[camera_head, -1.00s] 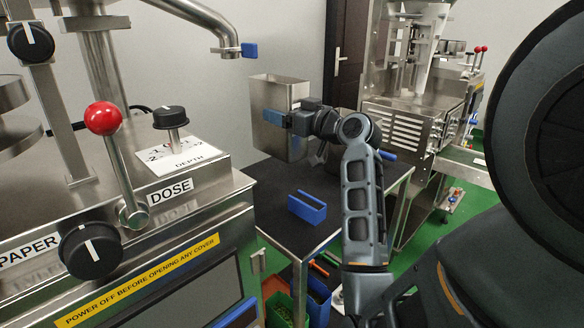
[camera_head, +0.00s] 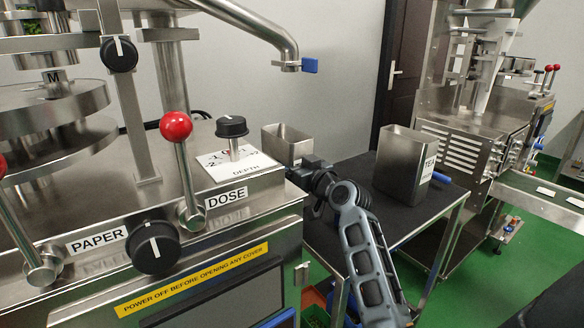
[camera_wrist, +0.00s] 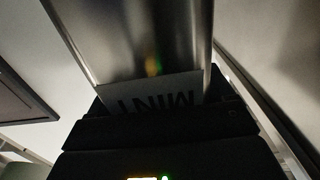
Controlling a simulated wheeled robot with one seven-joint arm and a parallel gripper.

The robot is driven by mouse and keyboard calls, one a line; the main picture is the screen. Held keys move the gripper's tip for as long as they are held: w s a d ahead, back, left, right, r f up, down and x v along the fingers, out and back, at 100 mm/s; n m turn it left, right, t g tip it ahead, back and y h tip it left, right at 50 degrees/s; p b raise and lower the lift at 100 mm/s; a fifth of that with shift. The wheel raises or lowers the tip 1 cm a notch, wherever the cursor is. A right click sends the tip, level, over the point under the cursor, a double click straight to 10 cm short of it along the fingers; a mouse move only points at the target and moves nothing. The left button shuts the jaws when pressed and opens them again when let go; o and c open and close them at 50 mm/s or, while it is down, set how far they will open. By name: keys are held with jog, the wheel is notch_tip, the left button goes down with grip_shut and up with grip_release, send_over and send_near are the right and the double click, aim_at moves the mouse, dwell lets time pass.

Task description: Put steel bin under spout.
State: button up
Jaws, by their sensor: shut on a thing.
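The steel bin (camera_head: 286,143) is an open-topped metal box. It is below the end of the spout (camera_head: 285,52) in the head view, with a clear height between them. My gripper (camera_head: 303,171) is shut on it from the near right side; the fingers are mostly hidden behind the machine's corner. In the wrist view the bin wall (camera_wrist: 140,45) fills the middle, with a label reading MINT upside down above my gripper (camera_wrist: 160,128). The bin looks upright. Its base is hidden, so I cannot tell whether it rests on anything.
A second steel bin (camera_head: 403,163), labelled TEA, stands on the dark table (camera_head: 345,168) to the right. The machine with DOSE and PAPER knobs (camera_head: 153,247) fills the left. A blue piece (camera_head: 310,66) sticks out at the spout's end. Another machine (camera_head: 480,120) stands behind right.

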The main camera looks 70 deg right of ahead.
jog(key=shift+f, duration=0.45)
jog(key=shift+f, duration=0.1)
jog(key=o, duration=1.1)
jog(key=shift+c, duration=0.2)
jog(key=b+v, duration=0.1)
jog(key=v, duration=1.1)
jog(key=shift+b, duration=0.4)
jog(key=shift+s, duration=0.1)
